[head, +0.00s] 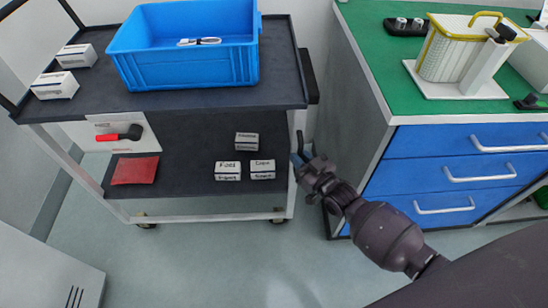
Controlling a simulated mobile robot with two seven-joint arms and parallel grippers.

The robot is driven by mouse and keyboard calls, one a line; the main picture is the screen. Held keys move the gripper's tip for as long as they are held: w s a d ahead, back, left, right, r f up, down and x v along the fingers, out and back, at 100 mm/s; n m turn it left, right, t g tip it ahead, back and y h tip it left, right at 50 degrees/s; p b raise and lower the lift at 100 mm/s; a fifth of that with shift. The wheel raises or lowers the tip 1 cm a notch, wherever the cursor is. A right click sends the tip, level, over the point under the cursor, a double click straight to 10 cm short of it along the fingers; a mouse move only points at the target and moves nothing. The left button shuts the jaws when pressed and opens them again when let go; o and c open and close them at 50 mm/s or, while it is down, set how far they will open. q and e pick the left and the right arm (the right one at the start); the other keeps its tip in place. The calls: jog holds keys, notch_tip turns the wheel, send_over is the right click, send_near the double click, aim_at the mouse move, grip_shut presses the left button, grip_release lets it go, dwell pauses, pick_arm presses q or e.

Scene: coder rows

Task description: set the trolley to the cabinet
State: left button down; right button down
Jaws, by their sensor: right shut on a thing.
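The trolley (281,62) stands at the left, with a dark top shelf, a dark lower shelf and a white frame on castors. The cabinet (425,141) stands to its right, with a green top, blue drawers and pale handles. A narrow floor gap separates the two at the front. My right gripper (300,162) is at the trolley's right side, in front of the gap, shut on the trolley by a dark upright part at its edge. The fingertips are small and partly hidden. My left gripper is not in view.
A blue crate (190,70) and small white boxes (55,86) stand on the trolley's top. More boxes (228,171) and a red packet (135,170) lie on its lower shelf. The floor in front is clear.

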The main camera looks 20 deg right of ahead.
jog(key=shift+s+d, duration=0.3)
jog(key=shift+d, duration=0.6)
jog(key=shift+s+d, duration=0.25)
jog(key=shift+d, duration=0.7)
jog(key=shift+s+d, duration=0.3)
jog(key=shift+d, duration=0.6)
jog(key=c, duration=1.1)
grip_release()
jog(key=p+v, duration=0.2)
jog(key=v, duration=0.8)
jog(key=shift+s, duration=0.4)
